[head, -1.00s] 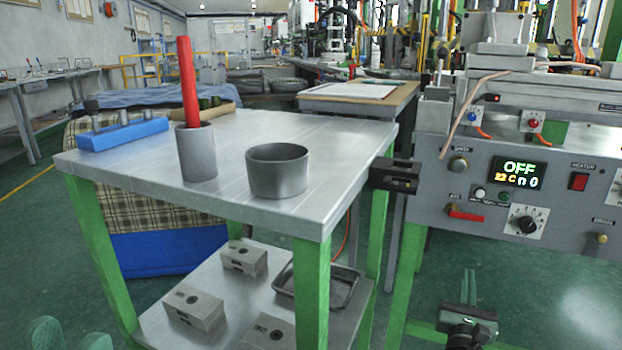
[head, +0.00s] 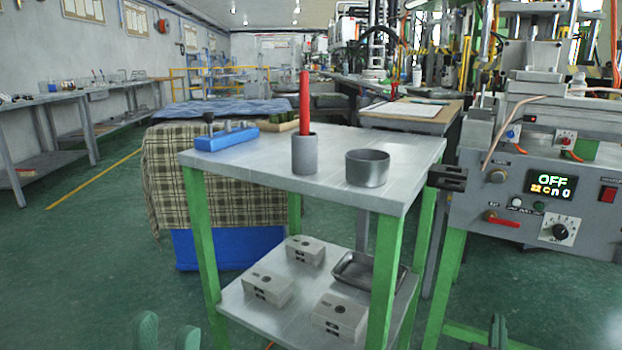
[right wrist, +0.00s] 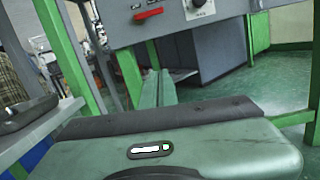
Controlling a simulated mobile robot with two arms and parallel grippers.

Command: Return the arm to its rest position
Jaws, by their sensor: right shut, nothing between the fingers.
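My left gripper (head: 166,339) shows only its two green fingertips at the bottom edge of the head view. They stand apart with nothing seen between them, in front of the cart. My right gripper (head: 497,333) is low at the bottom right of the head view, beside the cart and in front of the machine. In the right wrist view its green fingers (right wrist: 158,90) are closed together and empty, pointing toward the space below the machine's panel. The rest of both arms is out of the head view.
A metal cart (head: 250,168) with green legs carries a grey cup (head: 305,155) with a red stick, a grey bowl (head: 367,170) and a blue rack (head: 227,138). Metal blocks (head: 340,316) and a tray (head: 350,272) lie below. The machine (head: 475,190) stands right. Floor at left is clear.

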